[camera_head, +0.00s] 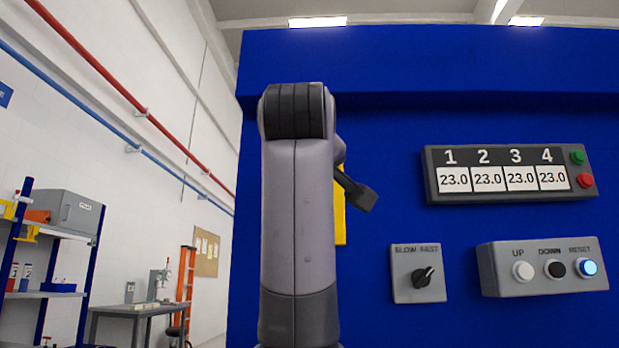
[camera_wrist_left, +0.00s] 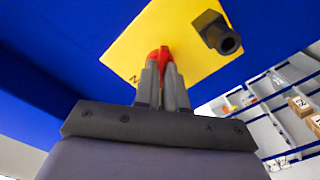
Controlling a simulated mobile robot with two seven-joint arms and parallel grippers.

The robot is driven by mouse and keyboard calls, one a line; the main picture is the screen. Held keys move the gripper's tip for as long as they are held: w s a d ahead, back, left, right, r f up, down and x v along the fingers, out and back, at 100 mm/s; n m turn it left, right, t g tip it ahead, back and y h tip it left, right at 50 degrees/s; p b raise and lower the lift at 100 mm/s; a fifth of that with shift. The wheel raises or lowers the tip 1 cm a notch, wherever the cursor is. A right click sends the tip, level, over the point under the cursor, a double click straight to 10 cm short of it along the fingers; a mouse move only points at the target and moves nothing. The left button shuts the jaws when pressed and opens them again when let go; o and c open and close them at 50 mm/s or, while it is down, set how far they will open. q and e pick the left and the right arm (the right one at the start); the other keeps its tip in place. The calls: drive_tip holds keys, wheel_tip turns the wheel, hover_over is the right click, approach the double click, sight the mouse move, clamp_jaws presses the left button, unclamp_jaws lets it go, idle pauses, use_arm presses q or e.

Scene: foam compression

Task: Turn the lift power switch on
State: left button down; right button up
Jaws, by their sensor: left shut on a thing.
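The yellow switch plate (camera_wrist_left: 125,52) is on the blue machine in the left wrist view. A red switch handle (camera_wrist_left: 163,54) stands at its middle. My left gripper (camera_wrist_left: 162,72) is shut on this handle, with both fingers close together around it. Dark lettering shows on the plate beside the fingers, partly hidden. In the head view only a strip of the yellow plate (camera_head: 340,220) shows beside my left arm; the arm hides the switch and the fingertips. My right gripper is in neither view.
A black cylindrical part (camera_wrist_left: 218,34) sticks out beside the red handle. Right of my arm are a SLOW/FAST selector (camera_head: 417,274), an UP/DOWN/RESET box (camera_head: 542,268) with RESET lit blue, and a display (camera_head: 508,174) reading 23.0 in every field. Shelving (camera_head: 60,240) stands far left.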

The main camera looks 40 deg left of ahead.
use_arm(q)
drive_tip(key=m, duration=0.4)
drive_tip(key=shift+m, duration=1.7)
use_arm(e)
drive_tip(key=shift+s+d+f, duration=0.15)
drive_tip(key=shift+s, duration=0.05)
use_arm(q)
drive_tip(key=c, duration=1.2)
unclamp_jaws()
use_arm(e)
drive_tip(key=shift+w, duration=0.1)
use_arm(q)
drive_tip(key=v, duration=0.7)
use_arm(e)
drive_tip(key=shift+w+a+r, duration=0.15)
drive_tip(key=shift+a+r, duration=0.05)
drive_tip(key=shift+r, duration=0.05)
